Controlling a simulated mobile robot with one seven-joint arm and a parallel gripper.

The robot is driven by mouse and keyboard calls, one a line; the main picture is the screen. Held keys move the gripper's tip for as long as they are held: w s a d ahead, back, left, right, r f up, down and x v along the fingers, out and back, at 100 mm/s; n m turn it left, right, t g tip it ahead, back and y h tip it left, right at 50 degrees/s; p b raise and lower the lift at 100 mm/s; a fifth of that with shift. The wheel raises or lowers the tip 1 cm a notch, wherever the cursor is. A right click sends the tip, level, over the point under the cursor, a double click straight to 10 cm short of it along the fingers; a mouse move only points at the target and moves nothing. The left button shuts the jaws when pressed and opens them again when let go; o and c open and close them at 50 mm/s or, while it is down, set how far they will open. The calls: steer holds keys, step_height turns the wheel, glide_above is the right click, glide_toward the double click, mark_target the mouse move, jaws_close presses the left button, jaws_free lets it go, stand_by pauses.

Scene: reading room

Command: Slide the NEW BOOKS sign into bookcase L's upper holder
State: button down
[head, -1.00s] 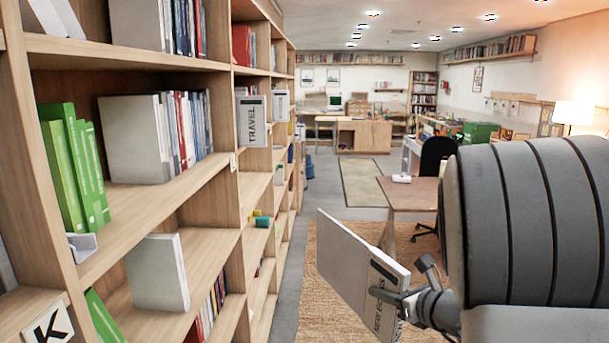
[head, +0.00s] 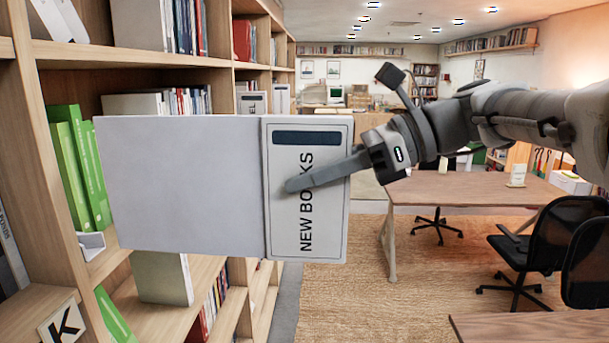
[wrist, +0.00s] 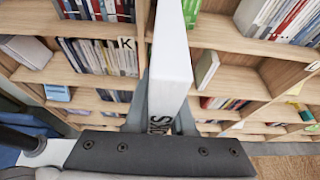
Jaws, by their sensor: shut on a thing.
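The NEW BOOKS sign (head: 190,185) is a flat white panel with a framed label at its right end, its letters running sideways. My gripper (head: 300,183) is shut on this label end, and one finger lies across the letters. The sign is in front of the left shelves, apart from them as far as I can tell, and hides part of them. In the wrist view the sign (wrist: 171,65) stands edge-on between the fingers, pointing toward the shelves. I cannot read an L label. A small white angled piece (head: 91,244), possibly a holder, sits on a shelf edge.
Tall wooden bookcases (head: 20,150) line the left side; a K plate (head: 62,326) is at lower left. Green books (head: 75,165) stand behind the sign's left edge. A partly hidden TRAVEL sign (head: 252,103) is farther along. A table (head: 470,190) and black chairs (head: 545,240) are at right.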

steer(key=shift+a+b, duration=1.5)
steer(key=shift+a, duration=3.75)
steer(key=p, duration=0.5)
glide_toward(108, 184)
steer(key=shift+w+x, duration=0.15)
steer(key=shift+x, duration=1.7)
steer(key=shift+w+x, duration=0.15)
steer(key=shift+x, duration=1.65)
jaws_free()
steer(key=d, duration=1.1)
steer(key=shift+s, duration=0.45)
